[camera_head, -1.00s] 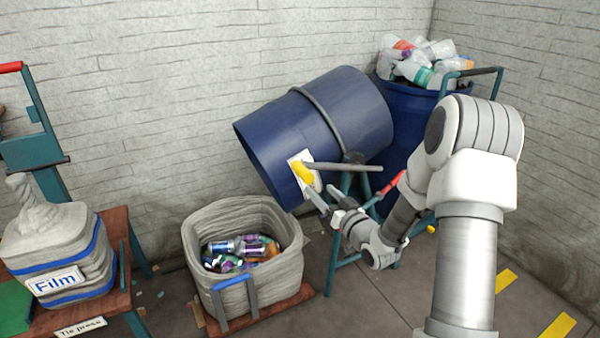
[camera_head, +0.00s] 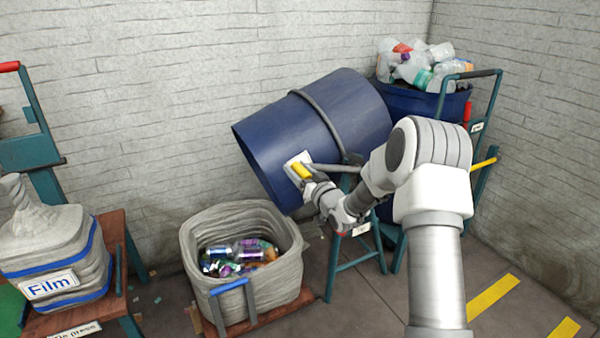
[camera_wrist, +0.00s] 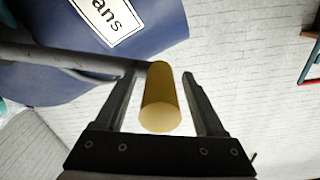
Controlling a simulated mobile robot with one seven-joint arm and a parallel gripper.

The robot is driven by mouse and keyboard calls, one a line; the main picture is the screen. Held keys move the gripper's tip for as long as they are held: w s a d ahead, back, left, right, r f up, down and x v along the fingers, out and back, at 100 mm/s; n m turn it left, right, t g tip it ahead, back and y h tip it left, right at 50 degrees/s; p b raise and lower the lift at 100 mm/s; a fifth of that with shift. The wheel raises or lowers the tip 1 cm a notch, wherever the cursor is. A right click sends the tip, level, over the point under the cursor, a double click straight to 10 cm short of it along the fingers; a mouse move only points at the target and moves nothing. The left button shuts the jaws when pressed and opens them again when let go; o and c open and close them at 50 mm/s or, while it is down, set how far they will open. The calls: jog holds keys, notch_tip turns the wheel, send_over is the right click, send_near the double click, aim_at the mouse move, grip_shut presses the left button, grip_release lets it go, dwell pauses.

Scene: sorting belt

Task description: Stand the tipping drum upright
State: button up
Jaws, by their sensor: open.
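The tipping drum (camera_head: 335,105) is a dark blue barrel with a grey band, tilted on a teal stand, its mouth facing down and left. A yellow handle grip (camera_head: 302,171) sits at the end of a grey bar beside the drum's label. In the wrist view the yellow grip (camera_wrist: 161,98) stands between my open fingers, with gaps visible on both sides. My gripper (camera_head: 308,176) is at that grip; in the wrist view the drum (camera_wrist: 60,80) and its label (camera_wrist: 110,18) lie beyond it. The head view partly hides my fingertips against the label.
A grey bin (camera_head: 200,245) with several cans stands below the drum's mouth. A blue barrel of plastic bottles (camera_head: 425,103) on a teal trolley stands behind right. A film bag (camera_head: 50,255) sits at left. Walls close off the back and right.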

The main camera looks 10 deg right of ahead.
grip_shut()
dwell(1.4)
